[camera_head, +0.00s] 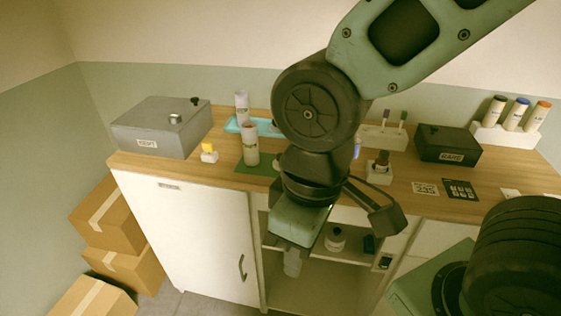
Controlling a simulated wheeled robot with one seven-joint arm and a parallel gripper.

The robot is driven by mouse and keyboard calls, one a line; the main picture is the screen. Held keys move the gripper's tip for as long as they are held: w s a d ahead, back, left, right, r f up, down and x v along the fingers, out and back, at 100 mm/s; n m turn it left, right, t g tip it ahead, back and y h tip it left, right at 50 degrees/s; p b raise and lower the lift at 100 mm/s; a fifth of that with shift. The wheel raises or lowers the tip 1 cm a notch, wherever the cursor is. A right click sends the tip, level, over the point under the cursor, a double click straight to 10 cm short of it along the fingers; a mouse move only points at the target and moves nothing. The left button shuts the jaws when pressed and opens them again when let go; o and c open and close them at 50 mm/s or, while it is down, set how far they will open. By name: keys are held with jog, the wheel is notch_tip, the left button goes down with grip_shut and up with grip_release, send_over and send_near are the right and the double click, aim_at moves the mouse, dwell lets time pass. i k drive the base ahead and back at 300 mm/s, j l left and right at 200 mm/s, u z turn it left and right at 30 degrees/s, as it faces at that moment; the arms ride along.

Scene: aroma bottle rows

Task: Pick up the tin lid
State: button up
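No loose tin lid can be made out for certain. A grey box (158,130) with a front label stands at the counter's left end; a small metallic piece (175,118) and a black knob (195,101) show on its top. A smaller dark box (447,145) with a label and a knob on top stands at the right. Which of these tops is the tin lid I cannot tell. My gripper (292,264) hangs in front of the counter, over the open shelf bay, apart from both boxes. My arm hides the counter's middle.
The wooden counter (190,172) holds a blue tray (233,124), a bottle (251,145) on a green mat (245,167), a yellow-topped jar (209,153) and a white rack (505,137) with bottles. A jar (335,240) stands on the shelf below. Cartons (108,222) are stacked at left.

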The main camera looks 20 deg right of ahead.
aim_at(275, 162)
jog(key=i+j+z, duration=0.25)
jog(key=j+z, duration=0.25)
jog(key=i+j+z, duration=0.2)
jog(key=j, duration=0.3)
jog(key=i+j+z, duration=0.1)
jog(key=j+z, duration=0.4)
jog(key=j, duration=0.2)
